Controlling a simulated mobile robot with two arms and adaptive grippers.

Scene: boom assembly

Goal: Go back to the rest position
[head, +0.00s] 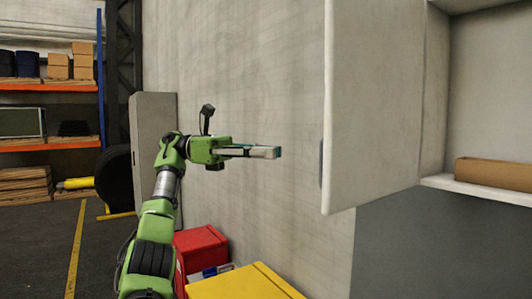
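My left gripper (268,152) is raised in the middle of the head view, at the end of my green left arm. Its fingers point right, toward the open white cabinet door (372,110), with a clear gap between them and the door. The fingers are seen from the side and look close together, and I cannot tell whether they are open or shut. No held object is clearly visible. My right gripper is not in view.
The white cabinet (490,85) at right has a brown box (495,173) on its shelf. Below my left arm are a red box (200,247) and a yellow box (245,283). An orange shelving rack (50,87) stands far left, beyond open floor.

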